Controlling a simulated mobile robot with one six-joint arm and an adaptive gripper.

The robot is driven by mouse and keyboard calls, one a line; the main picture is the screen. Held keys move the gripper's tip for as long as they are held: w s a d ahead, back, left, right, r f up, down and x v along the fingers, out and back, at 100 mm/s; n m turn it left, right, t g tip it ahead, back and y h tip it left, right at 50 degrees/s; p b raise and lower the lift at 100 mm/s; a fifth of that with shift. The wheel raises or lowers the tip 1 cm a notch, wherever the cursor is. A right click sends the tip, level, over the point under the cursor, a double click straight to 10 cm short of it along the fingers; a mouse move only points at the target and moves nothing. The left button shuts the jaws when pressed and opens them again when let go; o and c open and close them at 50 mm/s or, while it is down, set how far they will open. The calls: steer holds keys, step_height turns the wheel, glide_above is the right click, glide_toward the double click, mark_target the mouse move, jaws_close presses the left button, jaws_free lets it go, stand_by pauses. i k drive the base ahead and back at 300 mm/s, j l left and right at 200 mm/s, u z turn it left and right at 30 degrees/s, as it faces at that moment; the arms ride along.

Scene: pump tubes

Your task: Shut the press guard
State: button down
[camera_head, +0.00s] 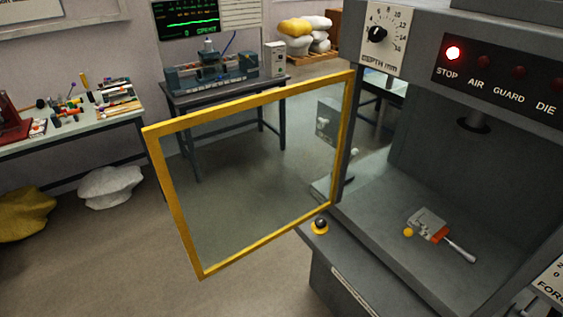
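The press guard (148,148) is a clear panel in a yellow frame. It is hinged at the left side of the press opening and stands swung open, out to the left. The grey press (425,115) fills the right side, with its inside exposed. In the press bed lies a small metal block with a red part (428,222), a pale handle and a yellow knob. My gripper is not in view.
A black knob on a yellow base (320,225) sits on the press's front ledge, near the guard's lower hinge corner. A workbench (60,135) stands at left. The floor in front is clear.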

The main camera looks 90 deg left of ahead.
mark_target(151, 134)
steer(key=k+j+u, duration=0.25)
steer(key=k+j, duration=0.15)
steer(key=j, duration=0.25)
steer(key=k+j+u, duration=0.1)
steer(key=j, duration=0.25)
steer(key=k+j+u, duration=0.15)
steer(key=j, duration=0.2)
steer(key=k+j+u, duration=0.1)
steer(key=j, duration=0.3)
steer(key=k+j+u, duration=0.15)
steer(key=j, duration=0.25)
steer(key=k+j+u, duration=0.1)
steer(key=j, duration=0.3)
steer(key=k+j+u, duration=0.15)
steer(key=j, duration=0.6)
